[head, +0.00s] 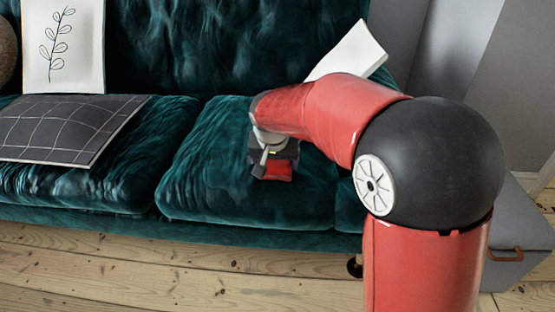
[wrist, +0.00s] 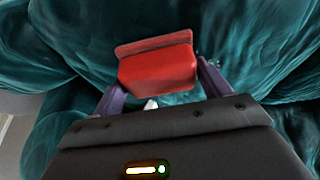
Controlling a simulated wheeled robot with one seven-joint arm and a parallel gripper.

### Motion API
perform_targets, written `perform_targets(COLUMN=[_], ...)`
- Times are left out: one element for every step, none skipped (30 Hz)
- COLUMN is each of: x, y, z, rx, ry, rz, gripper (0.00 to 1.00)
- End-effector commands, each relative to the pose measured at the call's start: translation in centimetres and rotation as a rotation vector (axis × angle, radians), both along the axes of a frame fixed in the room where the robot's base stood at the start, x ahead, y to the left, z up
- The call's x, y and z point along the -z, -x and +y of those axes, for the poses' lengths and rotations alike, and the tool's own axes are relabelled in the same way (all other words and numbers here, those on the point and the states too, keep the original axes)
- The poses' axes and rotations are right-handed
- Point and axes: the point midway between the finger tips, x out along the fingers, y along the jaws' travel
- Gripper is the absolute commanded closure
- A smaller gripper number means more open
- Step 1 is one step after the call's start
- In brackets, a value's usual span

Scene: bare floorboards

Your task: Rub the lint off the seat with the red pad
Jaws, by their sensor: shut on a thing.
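The red pad (wrist: 158,68) is between the two fingers of my gripper (wrist: 157,88) in the wrist view, and the gripper is shut on it. In the head view the pad (head: 278,172) shows just below my gripper (head: 273,165), over the right seat cushion. The seat (head: 205,165) is dark teal velvet with a streaky sheen. I cannot tell whether the pad touches the cloth. A small pale bit (wrist: 151,104) shows just below the pad in the wrist view; I cannot tell if it is lint. Part of the right cushion is hidden behind my arm.
A dark checked cushion (head: 65,128) lies on the left seat. A white cushion with a leaf drawing (head: 63,45) leans on the backrest. A white item (head: 350,50) stands at the right end. A grey box (head: 510,235) with a brown handle is on the floor at right.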

Motion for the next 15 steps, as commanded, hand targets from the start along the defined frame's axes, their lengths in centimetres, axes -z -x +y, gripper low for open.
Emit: perform_targets(x=[0.2,0.2,0.1,0.1,0.1,0.1,0.0,0.0,0.0,0.0,0.0,0.0,0.0,-0.1,-0.1], y=[0.1,0.1,0.1,0.1,0.1,0.1,0.1,0.0,0.0,0.0,-0.1,-0.2,-0.4,-0.6,-0.9], z=[0.6,0.8,1.1,1.4,1.7,2.0,2.1,2.2,2.3,2.3,2.3,2.3,2.3,2.2,2.2], rx=[-0.004,-0.004,-0.004,-0.005,-0.005,-0.004,-0.004,-0.004,-0.004,-0.003,-0.003,-0.002,-0.002,-0.001,-0.001], ry=[0.0,0.0,0.0,0.0,0.0,-0.001,-0.001,-0.001,0.0,0.0,0.0,0.0,0.001,0.0,0.0], rz=[0.004,0.005,0.005,0.005,0.005,0.004,0.004,0.004,0.004,0.004,0.004,0.004,0.004,0.004,0.004], gripper=[0.42,0.42,0.42,0.42,0.42,0.42,0.42,0.42,0.42,0.42,0.42,0.42,0.42,0.42,0.42])
